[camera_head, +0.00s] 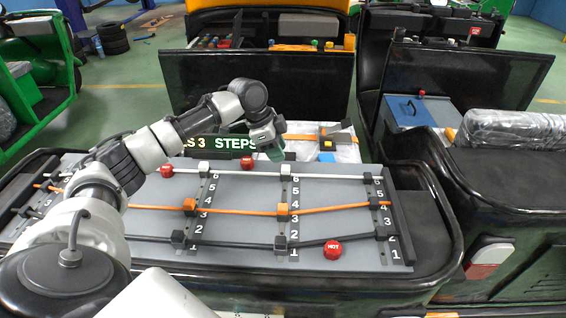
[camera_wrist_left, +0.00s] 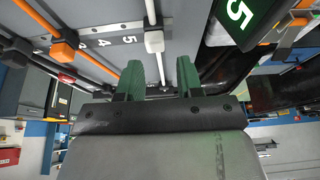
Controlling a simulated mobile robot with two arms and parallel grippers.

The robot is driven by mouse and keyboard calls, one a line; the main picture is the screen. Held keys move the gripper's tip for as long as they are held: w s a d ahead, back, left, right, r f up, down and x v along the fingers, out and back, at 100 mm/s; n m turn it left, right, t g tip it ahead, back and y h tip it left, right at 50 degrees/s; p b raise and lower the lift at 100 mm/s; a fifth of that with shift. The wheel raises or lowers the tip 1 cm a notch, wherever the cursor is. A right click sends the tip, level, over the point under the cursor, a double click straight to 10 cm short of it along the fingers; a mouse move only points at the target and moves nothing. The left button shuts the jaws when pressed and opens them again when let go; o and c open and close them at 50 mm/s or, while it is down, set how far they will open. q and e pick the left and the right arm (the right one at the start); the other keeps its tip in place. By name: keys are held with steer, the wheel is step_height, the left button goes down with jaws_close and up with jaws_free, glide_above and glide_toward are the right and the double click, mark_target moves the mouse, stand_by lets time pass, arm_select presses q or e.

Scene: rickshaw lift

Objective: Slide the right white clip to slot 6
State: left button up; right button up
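The right white clip (camera_head: 286,169) sits on the white rod (camera_head: 325,174) at the far end of the middle numbered strip, beside the printed 6. In the left wrist view the white clip (camera_wrist_left: 154,41) is just beyond my fingertips, past the printed 5. My left gripper (camera_head: 272,150) is just to its left and behind the panel's far edge in the head view. Its green fingers (camera_wrist_left: 160,78) are apart with nothing held between them. The left white clip (camera_head: 204,167) is beside its own 6. My right gripper is not in view.
Orange clips (camera_head: 282,209) and black clips (camera_head: 280,242) sit on nearer rods across the grey panel (camera_head: 240,228). Red knobs (camera_head: 333,250) stand on it.

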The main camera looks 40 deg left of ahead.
arm_select(q)
steer(key=b+v, duration=0.1)
steer(key=v, duration=0.5)
steer(key=shift+r, duration=0.1)
stand_by(0.3)
